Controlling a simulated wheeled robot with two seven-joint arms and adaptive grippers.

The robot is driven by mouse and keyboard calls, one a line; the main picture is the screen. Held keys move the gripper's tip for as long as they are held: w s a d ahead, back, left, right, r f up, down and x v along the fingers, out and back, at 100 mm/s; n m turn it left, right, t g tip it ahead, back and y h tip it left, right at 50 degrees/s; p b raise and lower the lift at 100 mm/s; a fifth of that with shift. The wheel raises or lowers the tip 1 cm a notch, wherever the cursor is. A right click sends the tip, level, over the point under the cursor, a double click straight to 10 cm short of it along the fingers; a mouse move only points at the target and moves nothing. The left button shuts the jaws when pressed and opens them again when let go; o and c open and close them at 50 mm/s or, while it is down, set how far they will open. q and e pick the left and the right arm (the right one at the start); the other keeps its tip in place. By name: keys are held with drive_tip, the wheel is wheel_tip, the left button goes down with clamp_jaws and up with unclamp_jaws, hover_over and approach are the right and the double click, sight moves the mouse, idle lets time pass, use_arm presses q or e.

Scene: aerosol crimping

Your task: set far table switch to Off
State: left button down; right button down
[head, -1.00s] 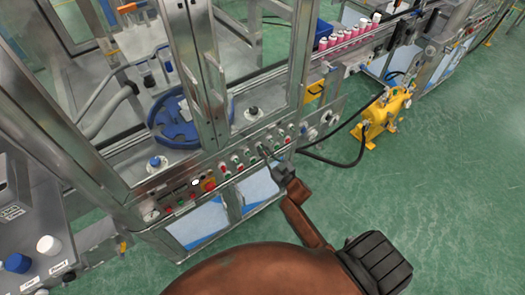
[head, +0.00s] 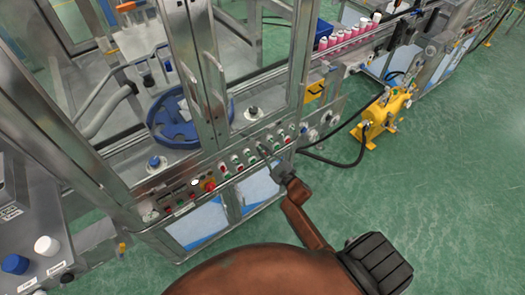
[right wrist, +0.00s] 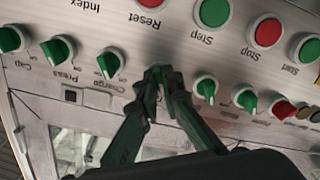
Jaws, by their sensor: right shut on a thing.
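The front control panel (head: 215,168) carries a row of green rotary switches and red and green buttons. My right gripper (head: 268,160) reaches the panel from the lower right. In the right wrist view its dark fingertips (right wrist: 160,80) are shut on a green switch knob (right wrist: 153,97) between the Charge switch (right wrist: 110,64) and another green knob (right wrist: 206,87). The fingers cover most of the held knob, and its label and setting cannot be read. I cannot make out a far table label. My left gripper is not in view.
Close neighbours are the Press switch (right wrist: 58,49), the red Reset button (right wrist: 156,4) and the green Step button (right wrist: 213,12). In the head view, metal frame posts rise behind the panel. A yellow pump (head: 383,118) with a black hose stands right; green floor is free in front.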

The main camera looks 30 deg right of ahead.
drive_tip(key=c, duration=2.1)
unclamp_jaws()
drive_tip(key=s+d, duration=0.1)
drive_tip(key=s, duration=1.1)
drive_tip(key=shift+f, duration=0.1)
